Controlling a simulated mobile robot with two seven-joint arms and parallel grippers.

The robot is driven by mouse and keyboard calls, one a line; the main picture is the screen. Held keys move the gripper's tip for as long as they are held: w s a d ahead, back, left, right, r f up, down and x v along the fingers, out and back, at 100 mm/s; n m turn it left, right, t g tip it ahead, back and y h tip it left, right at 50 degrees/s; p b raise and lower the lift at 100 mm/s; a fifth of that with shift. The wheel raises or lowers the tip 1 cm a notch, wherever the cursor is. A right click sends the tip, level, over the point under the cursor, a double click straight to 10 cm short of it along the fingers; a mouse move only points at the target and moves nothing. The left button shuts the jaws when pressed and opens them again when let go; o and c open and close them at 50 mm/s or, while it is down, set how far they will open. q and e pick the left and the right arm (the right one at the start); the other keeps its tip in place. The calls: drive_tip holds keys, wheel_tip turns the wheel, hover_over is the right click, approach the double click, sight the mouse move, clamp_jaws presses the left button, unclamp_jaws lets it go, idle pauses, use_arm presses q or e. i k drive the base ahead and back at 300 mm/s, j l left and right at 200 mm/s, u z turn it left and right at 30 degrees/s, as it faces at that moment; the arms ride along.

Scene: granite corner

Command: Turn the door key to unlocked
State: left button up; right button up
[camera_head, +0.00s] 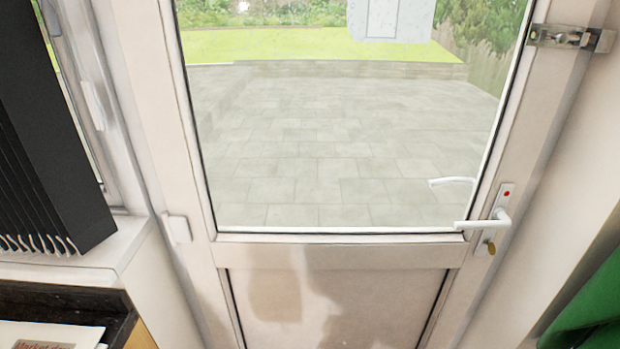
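The door key (489,247) is a small brass-coloured piece in the lock below the door handle, on the right side of the white door. The white lever handle (482,223) points left and looks level. Its narrow plate (505,192) has a red dot near the top. The door (340,255) looks closed, with a large glass pane above and a solid panel below. The key's exact angle is too small to tell. Neither my left nor my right gripper is in view.
A metal latch (570,38) sits at the upper right of the door and frame. A black ridged object (45,130) stands on the left sill. A dark counter (70,297) with printed paper (45,337) is at lower left. Green fabric (590,300) hangs at lower right.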

sight(491, 248)
drive_tip(key=z, duration=1.25)
